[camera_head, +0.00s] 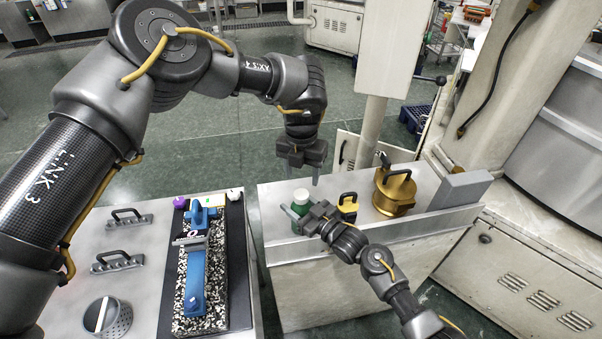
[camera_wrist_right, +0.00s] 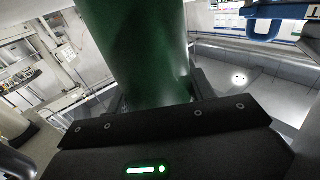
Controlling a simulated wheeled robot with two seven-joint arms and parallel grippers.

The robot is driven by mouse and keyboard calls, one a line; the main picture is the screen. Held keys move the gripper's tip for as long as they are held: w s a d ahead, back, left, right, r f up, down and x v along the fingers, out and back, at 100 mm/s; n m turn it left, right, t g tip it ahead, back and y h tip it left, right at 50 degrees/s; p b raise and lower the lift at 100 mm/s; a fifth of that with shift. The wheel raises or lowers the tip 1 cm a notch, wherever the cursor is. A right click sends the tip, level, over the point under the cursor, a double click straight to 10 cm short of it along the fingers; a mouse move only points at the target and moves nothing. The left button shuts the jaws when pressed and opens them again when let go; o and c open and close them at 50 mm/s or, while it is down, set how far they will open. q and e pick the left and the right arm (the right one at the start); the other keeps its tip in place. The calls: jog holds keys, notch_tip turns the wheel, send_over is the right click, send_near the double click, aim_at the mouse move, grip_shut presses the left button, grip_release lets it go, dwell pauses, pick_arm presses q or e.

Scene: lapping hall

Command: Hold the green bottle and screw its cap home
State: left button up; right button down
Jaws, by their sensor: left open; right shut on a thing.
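The green bottle (camera_head: 298,208) stands upright near the left end of the metal bench, with its white cap (camera_head: 301,195) on top. How far the cap is threaded on cannot be told. My right gripper (camera_head: 304,213) is shut on the bottle's body from the front right. In the right wrist view the green body (camera_wrist_right: 140,50) fills the space between the fingers, and the cap is out of that picture. My left gripper (camera_head: 301,178) is open and empty, pointing down just above the cap, apart from it.
A yellow-black handled item (camera_head: 348,205), a brass pot-like vessel (camera_head: 394,190) and a grey block (camera_head: 460,190) stand to the right on the bench. On the left table lie a speckled plate with blue fittings (camera_head: 196,280), handled grey tools (camera_head: 116,262) and a perforated cup (camera_head: 107,318).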

aim_at(301, 194)
pick_arm(q)
jog(key=n, duration=0.3)
jog(key=r+n, duration=0.1)
jog(key=n, duration=0.2)
jog(key=shift+s+r, duration=0.1)
jog(key=n, duration=0.5)
jog(key=shift+s+a, duration=0.1)
jog(key=shift+s, duration=0.05)
jog(key=shift+f, duration=4)
jog(key=shift+c, duration=0.4)
jog(key=c, duration=0.9)
jog(key=o, duration=1.1)
jog(key=shift+o, duration=0.2)
